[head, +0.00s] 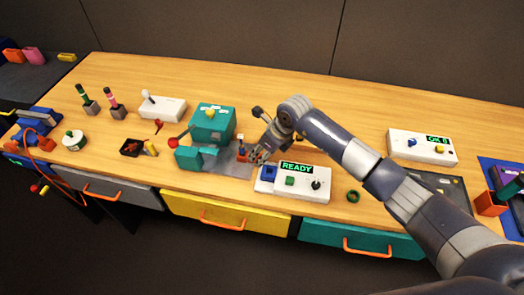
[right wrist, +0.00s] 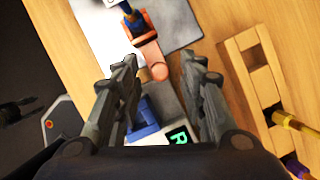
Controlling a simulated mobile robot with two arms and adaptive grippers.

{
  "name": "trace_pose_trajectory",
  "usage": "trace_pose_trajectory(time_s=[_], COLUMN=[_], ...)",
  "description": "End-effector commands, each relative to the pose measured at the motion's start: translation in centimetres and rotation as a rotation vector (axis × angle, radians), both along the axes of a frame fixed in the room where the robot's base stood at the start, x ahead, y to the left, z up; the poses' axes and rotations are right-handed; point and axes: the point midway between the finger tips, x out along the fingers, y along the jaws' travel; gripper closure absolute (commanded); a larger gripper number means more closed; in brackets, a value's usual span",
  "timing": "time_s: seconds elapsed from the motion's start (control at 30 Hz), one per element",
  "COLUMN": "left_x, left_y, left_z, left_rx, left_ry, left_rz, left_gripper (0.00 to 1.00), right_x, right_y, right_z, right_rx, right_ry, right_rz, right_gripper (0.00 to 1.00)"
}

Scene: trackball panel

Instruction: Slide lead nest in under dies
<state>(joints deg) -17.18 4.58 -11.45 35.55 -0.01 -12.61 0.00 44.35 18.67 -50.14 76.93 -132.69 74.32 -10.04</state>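A teal press-like machine (head: 212,122) stands at mid-table, with a red-knobbed lever at its left. A grey metal plate (head: 228,162) lies at its front right and also shows in the right wrist view (right wrist: 98,38). On the plate sits a small orange-and-blue part, apparently the lead nest (right wrist: 143,22), with a rounded salmon-orange knob (right wrist: 160,72) toward me. My right gripper (head: 258,156) is over the plate's right end; in the right wrist view its fingers (right wrist: 163,62) are apart, with the knob between their tips. The dies cannot be made out.
A white READY panel (head: 292,182) with a blue block and buttons stands close to my right gripper. A white box with a joystick (head: 162,107), a black tray (head: 138,147) and a green ring (head: 353,196) lie around.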

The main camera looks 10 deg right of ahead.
Motion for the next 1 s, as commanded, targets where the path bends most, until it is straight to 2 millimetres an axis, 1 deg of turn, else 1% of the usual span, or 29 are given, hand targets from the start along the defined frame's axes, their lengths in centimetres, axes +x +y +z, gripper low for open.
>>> trace_pose_trajectory(time_s=[0.1,0.3,0.33,0.37,0.4,0.5,0.67,0.77,0.87,1.0], left_x=[0.0,0.0,0.0,0.0,0.0,0.0,0.0,0.0,0.0,0.0], left_y=[0.0,0.0,0.0,0.0,0.0,0.0,0.0,0.0,0.0,0.0], left_z=[0.1,0.0,0.0,0.0,0.0,0.0,0.0,-0.4,-1.2,-2.6], left_rx=[0.000,0.000,0.000,0.000,0.000,0.000,0.000,0.000,0.000,0.000], left_ry=[0.000,0.000,0.000,0.000,0.000,0.000,0.000,0.000,0.000,0.000], left_rz=[0.000,0.000,0.000,0.000,0.000,0.000,0.000,0.000,0.000,0.000], left_gripper=[0.67,0.67,0.67,0.67,0.67,0.67,0.67,0.67,0.67,0.67], right_x=[0.1,0.1,0.1,0.1,0.1,0.1,0.1,0.3,0.6,1.3], right_y=[0.1,0.1,0.1,0.1,0.1,0.1,0.1,0.5,1.6,3.5], right_z=[-0.3,-0.3,-0.3,-0.3,-0.3,-0.3,-0.3,-0.4,-0.6,-0.7], right_rx=[0.000,0.000,0.000,0.000,0.000,0.000,0.000,0.001,0.004,0.004], right_ry=[-0.001,-0.001,-0.001,-0.001,-0.001,-0.001,-0.001,-0.002,-0.003,-0.004], right_rz=[0.000,0.000,0.000,0.000,0.000,0.000,0.000,0.001,0.003,0.003], right_gripper=[0.62,0.62,0.64,0.71,0.80,1.00,1.00,1.00,1.00,1.00])
